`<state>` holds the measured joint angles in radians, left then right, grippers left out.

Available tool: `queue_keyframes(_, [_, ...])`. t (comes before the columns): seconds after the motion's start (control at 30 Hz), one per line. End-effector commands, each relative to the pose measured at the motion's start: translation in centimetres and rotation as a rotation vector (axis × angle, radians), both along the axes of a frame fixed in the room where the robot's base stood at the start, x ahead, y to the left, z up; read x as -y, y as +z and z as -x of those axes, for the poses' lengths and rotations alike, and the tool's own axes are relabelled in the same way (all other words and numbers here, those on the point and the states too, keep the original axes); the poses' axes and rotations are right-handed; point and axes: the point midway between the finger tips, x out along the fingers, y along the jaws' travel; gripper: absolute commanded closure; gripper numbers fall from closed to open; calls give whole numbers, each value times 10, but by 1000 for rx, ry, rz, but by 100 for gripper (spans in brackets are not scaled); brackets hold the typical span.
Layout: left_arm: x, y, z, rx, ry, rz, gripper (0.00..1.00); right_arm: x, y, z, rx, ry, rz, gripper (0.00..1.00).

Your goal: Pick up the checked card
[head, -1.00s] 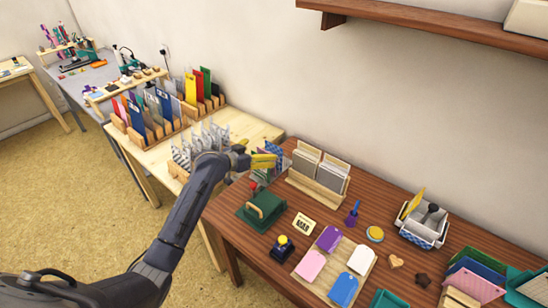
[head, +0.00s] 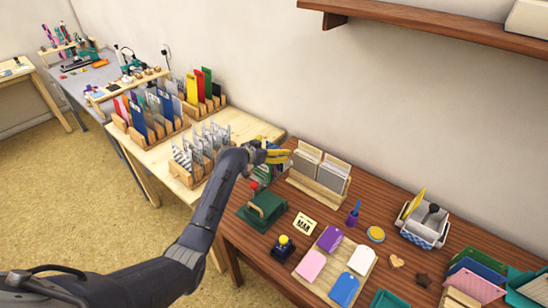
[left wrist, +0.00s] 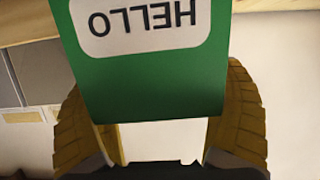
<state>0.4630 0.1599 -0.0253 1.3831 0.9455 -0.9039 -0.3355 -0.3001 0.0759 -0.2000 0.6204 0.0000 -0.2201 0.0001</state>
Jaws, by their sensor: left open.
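My left gripper (head: 280,156) is open at the back left of the brown table, by the wall. In the left wrist view a green card (left wrist: 150,85) with an upside-down "HELLO" label is in front of and between the spread fingers; I cannot tell whether they touch it. In the head view bits of green (head: 263,174) show just below the gripper. I cannot make out the checked card clearly now; the gripper covers most of that spot. My right gripper is not in view.
A wooden holder with grey cards (head: 320,172) stands just right of the gripper. A green press (head: 262,210) with a red knob is below it. A rack of black-and-white patterned cards (head: 200,150) is to the left. A shelf (head: 430,35) juts from the wall.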

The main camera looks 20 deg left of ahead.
Motion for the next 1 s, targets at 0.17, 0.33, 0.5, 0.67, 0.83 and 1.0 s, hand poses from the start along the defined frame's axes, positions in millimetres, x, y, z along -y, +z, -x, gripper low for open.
queue_keyframes(0.17, [6, -3, -6, -2, -3, 2, 0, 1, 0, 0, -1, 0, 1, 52])
queue_keyframes(0.33, [7, -3, -6, -1, -4, 3, 0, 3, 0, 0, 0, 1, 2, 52])
queue_keyframes(0.5, [7, -3, -6, 0, -4, 3, 14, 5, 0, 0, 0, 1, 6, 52])
queue_keyframes(0.67, [7, -2, -6, 1, -5, 4, 31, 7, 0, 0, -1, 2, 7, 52])
queue_keyframes(0.83, [8, -1, -6, 2, -5, 4, 32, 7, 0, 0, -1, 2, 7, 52])
queue_keyframes(1.0, [8, -1, -6, 2, -5, 5, 32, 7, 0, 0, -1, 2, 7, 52])
